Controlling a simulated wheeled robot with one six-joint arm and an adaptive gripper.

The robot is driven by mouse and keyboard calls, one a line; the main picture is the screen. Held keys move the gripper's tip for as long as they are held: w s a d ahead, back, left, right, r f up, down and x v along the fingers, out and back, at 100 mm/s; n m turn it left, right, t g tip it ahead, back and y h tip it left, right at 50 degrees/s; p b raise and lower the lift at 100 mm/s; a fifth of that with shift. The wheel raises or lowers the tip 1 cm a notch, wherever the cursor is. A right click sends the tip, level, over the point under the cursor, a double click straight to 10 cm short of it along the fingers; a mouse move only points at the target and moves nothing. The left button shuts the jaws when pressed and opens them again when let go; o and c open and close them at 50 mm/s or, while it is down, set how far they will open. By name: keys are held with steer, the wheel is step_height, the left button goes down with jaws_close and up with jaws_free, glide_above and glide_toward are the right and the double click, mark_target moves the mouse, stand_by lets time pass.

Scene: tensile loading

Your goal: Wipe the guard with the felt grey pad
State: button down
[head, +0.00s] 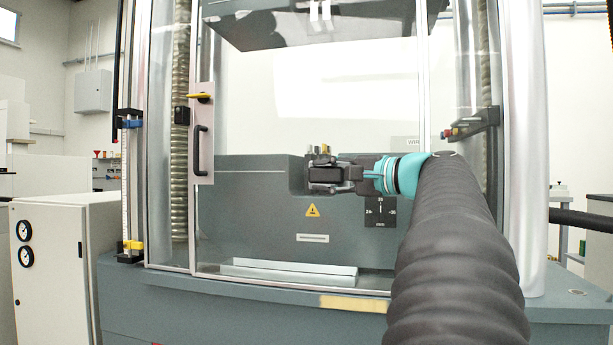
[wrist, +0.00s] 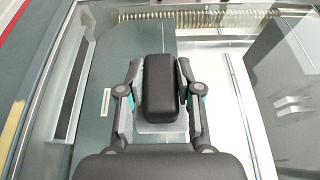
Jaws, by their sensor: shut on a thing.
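The guard (head: 290,95) is a large clear panel in a metal frame, with a black handle (head: 198,150) at its left edge. It stands upright across the front of the testing machine. My gripper (head: 318,175) is in front of the guard, around the middle of its width. In the wrist view, my gripper (wrist: 160,104) is shut on a dark block-shaped pad (wrist: 161,78), with a finger on each side. A lighter grey plate shows around the block's lower end. The pad's far face is hidden, so I cannot tell whether it touches the guard.
A yellow latch (head: 199,97) sticks out above the handle. A shallow metal tray (head: 290,272) lies low behind the panel. A control bracket (head: 470,128) sits at the right column. A white cabinet (head: 65,260) stands at left. My arm covers the lower right.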

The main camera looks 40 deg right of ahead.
steer(key=shift+w+d+r, duration=0.1)
steer(key=shift+w, duration=0.4)
steer(key=shift+w+d+p, duration=0.75)
steer(key=shift+w+d, duration=0.15)
steer(key=shift+d, duration=0.2)
steer(key=shift+w+d+p, duration=0.75)
steer(key=shift+w+d, duration=0.1)
steer(key=shift+d, duration=0.2)
steer(key=shift+w+d+p, duration=0.6)
steer(key=shift+w+d, duration=0.05)
steer(key=shift+d, duration=0.1)
steer(key=s+d, duration=0.2)
steer(key=s, duration=0.1)
steer(key=shift+d+p, duration=0.3)
steer(key=shift+d, duration=0.05)
steer(key=w+a, duration=0.2)
steer(key=w, duration=0.1)
steer(key=shift+w+a, duration=0.1)
steer(key=shift+a, duration=0.1)
